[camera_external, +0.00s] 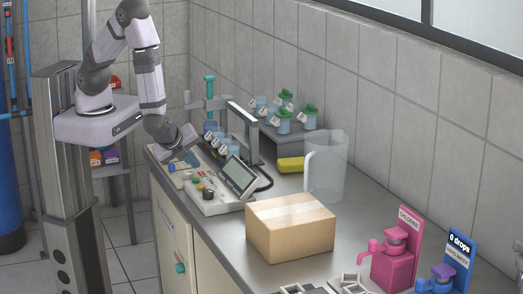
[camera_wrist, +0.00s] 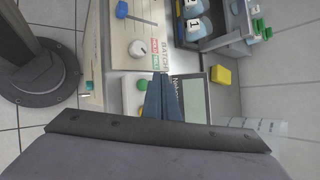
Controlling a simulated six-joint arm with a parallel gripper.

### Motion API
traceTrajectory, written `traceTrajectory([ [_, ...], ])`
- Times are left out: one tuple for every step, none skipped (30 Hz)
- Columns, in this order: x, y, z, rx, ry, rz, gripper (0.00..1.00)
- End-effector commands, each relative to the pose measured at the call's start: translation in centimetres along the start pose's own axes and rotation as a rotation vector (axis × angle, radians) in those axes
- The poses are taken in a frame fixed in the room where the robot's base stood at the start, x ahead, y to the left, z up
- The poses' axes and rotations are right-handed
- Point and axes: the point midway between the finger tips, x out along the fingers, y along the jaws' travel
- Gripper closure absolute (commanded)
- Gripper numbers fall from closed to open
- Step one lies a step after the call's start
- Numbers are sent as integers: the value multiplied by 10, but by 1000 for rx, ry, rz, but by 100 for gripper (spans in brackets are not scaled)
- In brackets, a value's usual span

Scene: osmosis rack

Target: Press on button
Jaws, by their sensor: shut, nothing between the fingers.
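The control box (camera_external: 212,199) stands on the left end of the counter with a tilted screen (camera_external: 238,177) and several coloured knobs and buttons, among them a dark red one (camera_external: 208,194), a yellow one (camera_external: 201,186) and a green one (camera_external: 195,181). In the wrist view, a green button (camera_wrist: 142,84) lies left of my gripper and the screen (camera_wrist: 196,100) lies right of it. My gripper (camera_wrist: 162,78) is shut and empty, and its blue-grey fingers hide part of the panel.
A cardboard box (camera_external: 290,226), a clear pitcher (camera_external: 325,166) and a yellow sponge (camera_external: 290,164) stand to the right. Small jars with green lids (camera_external: 283,113) stand on a raised shelf behind. Pink (camera_external: 393,255) and blue (camera_external: 445,275) dispensers stand at the front right.

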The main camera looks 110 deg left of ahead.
Motion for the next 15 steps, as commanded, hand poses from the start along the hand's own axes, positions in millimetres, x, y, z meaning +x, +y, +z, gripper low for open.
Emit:
traceTrajectory([
  [-6,-4,4,-1,1,0,100],
  [-8,-6,6,-1,1,0,100],
  [-11,-8,8,-1,1,0,100],
  [-13,-9,9,0,1,0,100],
  [-14,-11,10,0,1,0,100],
  [-17,-12,12,0,1,0,100],
  [-19,-14,13,0,1,0,100],
  [-20,-15,15,0,1,0,100],
  [-23,-17,16,0,1,0,100],
  [-25,-18,18,0,1,-1,100],
  [-26,-19,19,0,1,-1,100],
  [-28,-20,20,0,1,-1,100],
  [-28,-21,20,0,1,-1,100],
  [-29,-21,21,0,1,0,100],
  [-30,-22,21,0,1,0,100],
])
